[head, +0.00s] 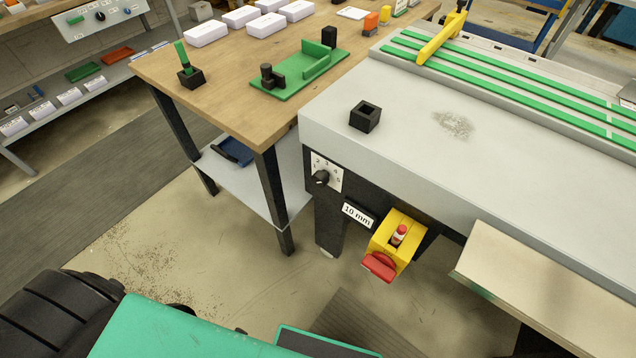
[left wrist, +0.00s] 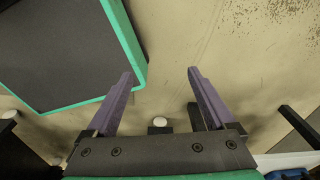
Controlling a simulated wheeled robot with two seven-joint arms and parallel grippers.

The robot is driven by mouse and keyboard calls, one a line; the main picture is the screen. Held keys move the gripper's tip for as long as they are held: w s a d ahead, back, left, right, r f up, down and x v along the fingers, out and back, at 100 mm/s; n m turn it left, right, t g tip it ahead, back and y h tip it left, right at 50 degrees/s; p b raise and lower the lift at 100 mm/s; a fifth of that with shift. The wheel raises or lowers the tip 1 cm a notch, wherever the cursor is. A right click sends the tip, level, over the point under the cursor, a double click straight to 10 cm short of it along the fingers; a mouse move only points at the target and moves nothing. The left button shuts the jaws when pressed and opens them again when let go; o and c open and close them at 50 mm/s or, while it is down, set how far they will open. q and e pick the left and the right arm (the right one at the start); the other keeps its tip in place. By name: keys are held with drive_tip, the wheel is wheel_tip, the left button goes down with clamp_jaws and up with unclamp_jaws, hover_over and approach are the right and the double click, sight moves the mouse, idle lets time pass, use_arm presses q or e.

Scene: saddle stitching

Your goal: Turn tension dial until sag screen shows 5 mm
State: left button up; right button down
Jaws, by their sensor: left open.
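The tension dial (head: 321,178) is a black knob on a white numbered plate on the front of the grey machine. The sag screen (head: 358,215) to its lower right is a small white display in a dark frame that reads 10 mm. My left gripper (left wrist: 160,75) shows in the left wrist view with two purple fingers spread apart and nothing between them, above the floor. Neither gripper shows in the head view. No gripper is seen touching the dial.
A yellow box with a red switch (head: 398,240) hangs just right of the screen. The grey machine top (head: 440,160) overhangs the dial, and a wooden bench (head: 225,110) with a dark leg stands to its left. The floor (head: 180,240) before the dial is open.

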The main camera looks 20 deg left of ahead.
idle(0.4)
use_arm(q)
drive_tip(key=m+t+h+b, duration=0.2)
drive_tip(key=t+h+b, duration=0.55)
drive_tip(key=t, duration=0.85)
approach(317, 182)
drive_tip(key=shift+y, duration=0.35)
drive_tip(key=x, duration=1)
drive_tip(key=shift+w+d+r, duration=0.15)
drive_tip(key=shift+w+d, duration=0.05)
drive_tip(key=shift+d, duration=0.05)
drive_tip(key=c, duration=1.4)
